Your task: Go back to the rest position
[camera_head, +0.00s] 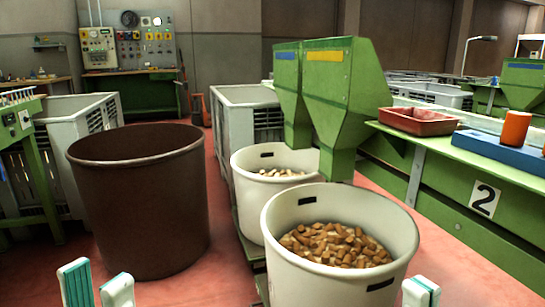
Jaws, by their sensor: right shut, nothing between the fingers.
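My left gripper (97,288) shows at the bottom left edge, with two pale fingertips with teal pads standing apart and nothing between them. My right gripper (421,292) shows at the bottom right edge, shut and empty, with only its tips in view. Both are in the near foreground, and the rest of them is cut off by the frame. A near white bin (330,283) filled with brown cork stoppers (335,244) stands between them in the picture. A second white bin (246,215) behind it holds paler stoppers (280,172).
A large brown bin (140,210) stands at left before grey crates (80,112). Green hoppers (335,90) rise behind the white bins. A green bench (440,185) at right carries a red tray (418,121), a blue box (500,150) and an orange cylinder (515,127).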

